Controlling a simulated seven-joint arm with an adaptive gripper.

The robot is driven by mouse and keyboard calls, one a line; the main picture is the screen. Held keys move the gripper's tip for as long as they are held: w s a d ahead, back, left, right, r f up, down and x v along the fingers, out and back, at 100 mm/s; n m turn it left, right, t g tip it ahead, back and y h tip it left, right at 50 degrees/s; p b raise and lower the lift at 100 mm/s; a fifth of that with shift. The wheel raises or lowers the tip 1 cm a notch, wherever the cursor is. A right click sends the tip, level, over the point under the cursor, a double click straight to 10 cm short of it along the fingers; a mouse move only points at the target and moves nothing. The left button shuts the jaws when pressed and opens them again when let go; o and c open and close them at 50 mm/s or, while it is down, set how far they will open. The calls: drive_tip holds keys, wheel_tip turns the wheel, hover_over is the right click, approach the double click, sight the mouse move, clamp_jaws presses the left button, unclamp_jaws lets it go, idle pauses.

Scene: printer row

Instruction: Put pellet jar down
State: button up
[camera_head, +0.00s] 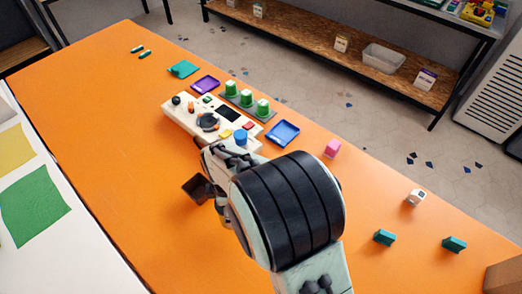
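My gripper (208,190) is over the orange table, just in front of the white control panel (190,118). My own arm covers much of it, and its fingers are not clear. A dark, box-like shape shows at its left end, and a small yellowish-brown patch (222,212) shows just below the wrist. I cannot tell whether either is the pellet jar or whether anything is held. Three green-and-white jar-like pieces (246,97) stand upright on a dark grey tray (222,98) behind the panel. A blue round piece (240,136) is at the panel's right end.
A purple tray (205,84) and a blue tray (282,133) lie beyond the panel. A pink block (332,148), a white cube (416,196) and teal blocks (384,237) stand to the right. The orange table (110,170) is clear at left. Shelving stands behind.

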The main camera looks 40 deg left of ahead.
drive_tip(key=shift+w+a+f, duration=0.1)
drive_tip(key=shift+a+f, duration=0.15)
drive_tip(key=shift+f, duration=0.05)
drive_tip(key=shift+a+f, duration=0.15)
drive_tip(key=shift+f, duration=1.55)
drive_tip(key=o, duration=1.3)
drive_tip(key=shift+c, duration=0.2)
